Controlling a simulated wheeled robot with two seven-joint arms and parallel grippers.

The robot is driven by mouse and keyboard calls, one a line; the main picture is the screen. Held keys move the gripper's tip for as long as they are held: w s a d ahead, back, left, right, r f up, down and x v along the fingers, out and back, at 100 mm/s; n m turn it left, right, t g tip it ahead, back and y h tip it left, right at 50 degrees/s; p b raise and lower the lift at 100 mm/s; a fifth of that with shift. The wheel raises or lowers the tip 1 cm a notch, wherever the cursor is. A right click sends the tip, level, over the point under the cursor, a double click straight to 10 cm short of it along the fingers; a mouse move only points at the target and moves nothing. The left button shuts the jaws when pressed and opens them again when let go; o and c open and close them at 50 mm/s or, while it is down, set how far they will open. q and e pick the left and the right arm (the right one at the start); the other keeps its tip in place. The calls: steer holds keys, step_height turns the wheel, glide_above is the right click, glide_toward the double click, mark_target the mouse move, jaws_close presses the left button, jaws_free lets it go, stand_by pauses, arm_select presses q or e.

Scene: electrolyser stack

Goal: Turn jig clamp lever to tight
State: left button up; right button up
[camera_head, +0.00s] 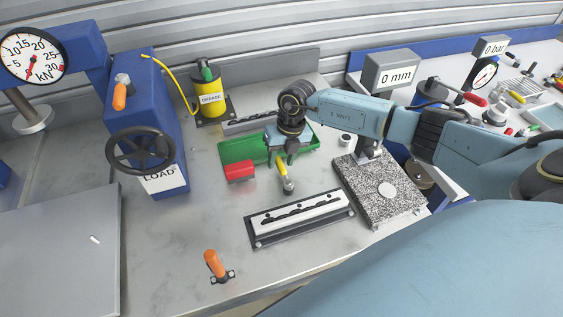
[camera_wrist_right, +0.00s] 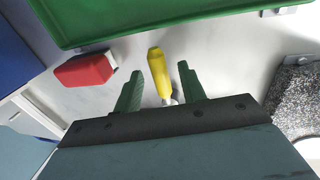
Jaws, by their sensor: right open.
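A lever with a yellow handle (camera_head: 282,168) and a metal lower end stands on the bench, behind the jig (camera_head: 300,217), a dark base with a pale slotted bar. I take it as the clamp lever, though no label shows. My right gripper (camera_head: 281,153) is above and around the far end of the handle. In the right wrist view the yellow handle (camera_wrist_right: 157,66) lies between the two open green fingers, with a gap on each side. The lever's lower end is partly hidden by the gripper in that view. My left gripper is not in view.
A red block (camera_head: 239,171) lies left of the lever, and a green tray (camera_head: 232,150) is behind it. A speckled granite gauge plate (camera_head: 366,196) stands right. An orange-handled lever (camera_head: 213,262) is near the front edge. The blue press (camera_head: 152,90) stands left.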

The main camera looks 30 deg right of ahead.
jaws_close()
stand_by(0.3)
